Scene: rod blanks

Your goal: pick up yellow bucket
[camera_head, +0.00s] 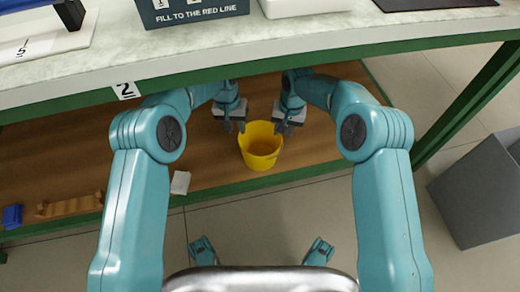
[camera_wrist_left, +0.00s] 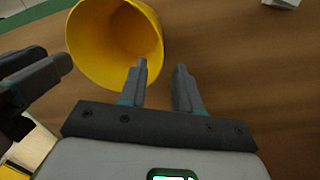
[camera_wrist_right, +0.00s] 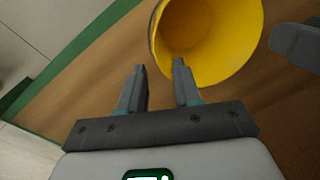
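A yellow bucket (camera_head: 260,150) stands upright on the wooden lower shelf, its open top facing up and its inside empty. My left gripper (camera_head: 234,127) is at the bucket's left rim, and my right gripper (camera_head: 284,128) is at its right rim. In the left wrist view the left gripper's fingers (camera_wrist_left: 160,82) are apart, one close to the rim of the bucket (camera_wrist_left: 85,45). In the right wrist view the right gripper's fingers (camera_wrist_right: 158,82) are apart, with the bucket's rim (camera_wrist_right: 235,60) by one fingertip. I cannot tell whether either gripper touches it.
The lower shelf (camera_head: 225,165) has a green front edge. A white block (camera_head: 180,183), a wooden rack (camera_head: 70,205) and a blue object (camera_head: 12,216) lie to the left. The bench top (camera_head: 300,38) is above the grippers. A grey bin (camera_head: 480,190) stands at right.

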